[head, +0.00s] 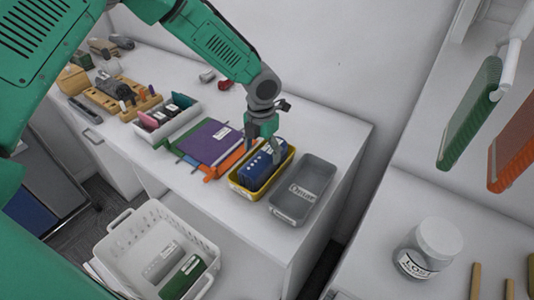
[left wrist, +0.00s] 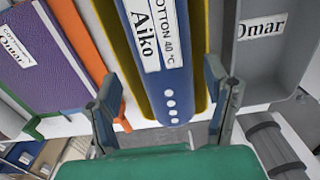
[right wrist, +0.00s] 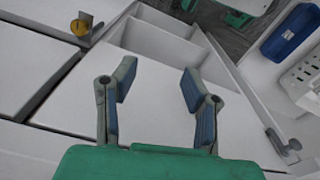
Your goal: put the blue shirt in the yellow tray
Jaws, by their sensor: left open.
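The blue shirt (head: 262,166) is a folded blue bundle with a white label. It lies inside the yellow tray (head: 236,187) on the white counter. In the left wrist view the blue shirt (left wrist: 170,88) shows a label reading "Aiko", and the yellow tray's walls (left wrist: 117,45) run along both sides of it. My left gripper (head: 266,146) is open just above the shirt's far end, with its fingers spread on either side of the shirt's line in the left wrist view. My right gripper (right wrist: 158,100) is open and empty above white furniture, outside the head view.
A grey tray (head: 300,205) labelled "Omar" stands right of the yellow one. A purple folded item (head: 208,143) lies to the left. A white basket (head: 140,235) sits lower in front. A "LOST" jar (head: 425,248) and hanging green (head: 472,112) and orange (head: 515,150) items are right.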

